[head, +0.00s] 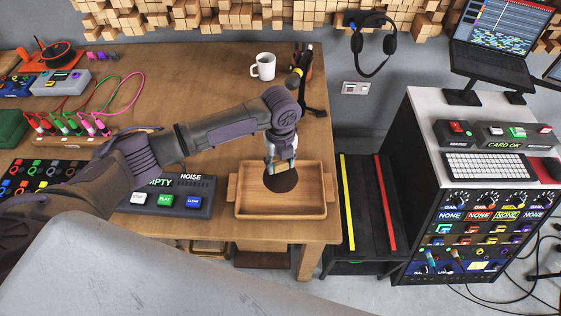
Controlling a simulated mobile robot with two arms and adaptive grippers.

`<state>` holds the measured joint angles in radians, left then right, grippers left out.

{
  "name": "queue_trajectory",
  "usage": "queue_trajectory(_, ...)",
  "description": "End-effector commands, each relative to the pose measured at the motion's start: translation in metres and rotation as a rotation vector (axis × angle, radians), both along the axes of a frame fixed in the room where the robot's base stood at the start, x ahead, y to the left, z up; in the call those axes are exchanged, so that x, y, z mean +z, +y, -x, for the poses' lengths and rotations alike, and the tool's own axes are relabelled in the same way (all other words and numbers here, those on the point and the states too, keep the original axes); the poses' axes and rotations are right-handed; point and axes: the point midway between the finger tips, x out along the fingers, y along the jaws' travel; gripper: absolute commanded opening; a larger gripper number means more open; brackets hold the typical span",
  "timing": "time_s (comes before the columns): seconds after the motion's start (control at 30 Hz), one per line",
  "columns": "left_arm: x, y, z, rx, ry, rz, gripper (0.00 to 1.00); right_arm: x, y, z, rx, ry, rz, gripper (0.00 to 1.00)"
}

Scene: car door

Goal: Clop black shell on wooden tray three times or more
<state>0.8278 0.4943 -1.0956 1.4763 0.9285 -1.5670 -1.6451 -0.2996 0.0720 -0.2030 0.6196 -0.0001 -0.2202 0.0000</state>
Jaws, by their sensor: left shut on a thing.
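The wooden tray (310,210) lies near the right front corner of the wooden table. The black shell (281,181) shows as a dark rounded form over the tray's inside. My left gripper (280,165) comes down from above and is shut on the shell's top. I cannot tell whether the shell's lower rim touches the tray floor. My right gripper is not in view.
A button box marked NOISE (170,196) stands left of the tray. A white mug (263,67) and a dark strapped object (302,72) stand behind. A headset (372,42) hangs on the wall. A rack with a keyboard (488,166) stands at the right.

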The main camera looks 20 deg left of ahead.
Motion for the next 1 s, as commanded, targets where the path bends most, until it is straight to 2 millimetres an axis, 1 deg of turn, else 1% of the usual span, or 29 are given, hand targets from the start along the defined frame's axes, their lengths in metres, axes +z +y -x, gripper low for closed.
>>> queue_trajectory(0.03,-0.002,0.000,0.000,0.000,-0.001,0.000,0.00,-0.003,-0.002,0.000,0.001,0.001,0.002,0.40)
queue_trajectory(0.3,-0.001,0.000,0.000,0.001,-0.001,0.000,0.00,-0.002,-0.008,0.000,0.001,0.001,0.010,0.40)
queue_trajectory(0.37,-0.003,0.000,0.000,0.001,-0.001,0.001,0.00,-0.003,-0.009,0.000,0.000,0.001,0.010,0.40)
queue_trajectory(0.47,-0.015,0.000,0.000,0.001,0.000,0.000,0.00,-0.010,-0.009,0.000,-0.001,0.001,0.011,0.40)
queue_trajectory(0.9,-0.079,0.000,0.000,0.000,0.000,0.000,0.00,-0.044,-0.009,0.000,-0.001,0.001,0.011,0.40)
queue_trajectory(0.93,-0.075,0.000,-0.001,0.000,-0.002,0.001,0.00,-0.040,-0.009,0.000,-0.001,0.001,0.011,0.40)
queue_trajectory(1.0,-0.073,0.000,0.000,0.000,-0.001,0.000,0.00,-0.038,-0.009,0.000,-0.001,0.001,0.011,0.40)
